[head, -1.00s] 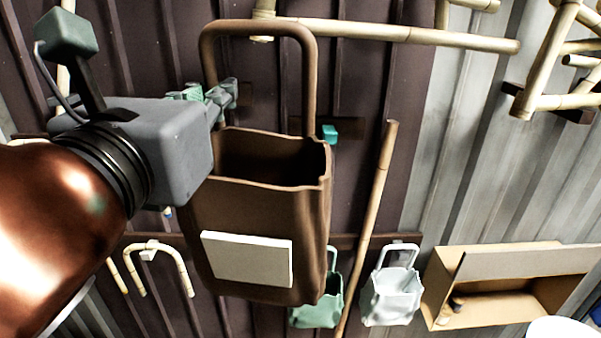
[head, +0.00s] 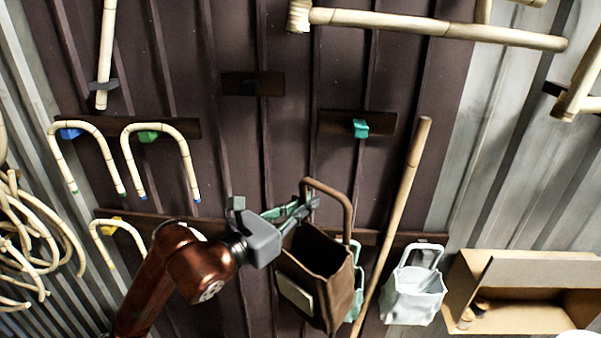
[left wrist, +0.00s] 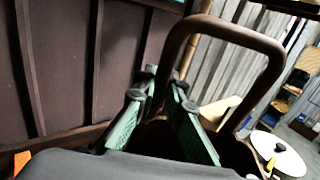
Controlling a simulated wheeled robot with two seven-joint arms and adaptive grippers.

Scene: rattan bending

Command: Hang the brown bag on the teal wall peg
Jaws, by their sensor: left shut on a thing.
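The brown bag (head: 338,292), with a pale label on its front, hangs tilted from my left gripper (head: 301,208). The gripper is shut on the left side of the bag's looped handle (head: 342,196). In the left wrist view the green fingers (left wrist: 163,90) close around one side of the handle (left wrist: 262,44), which arches up to the right. The teal peg (head: 360,128) sticks out of a dark wall board, bare, above and right of the handle in the head view. The handle is apart from the peg. My right gripper is not in view.
A bamboo pole (head: 398,210) leans right of the bag. A white bag (head: 413,290) hangs beyond it, and a pale green bag (head: 356,285) is partly hidden behind the brown one. Bent rattan canes (head: 160,135) hang at left. A cardboard box (head: 520,290) stands at right.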

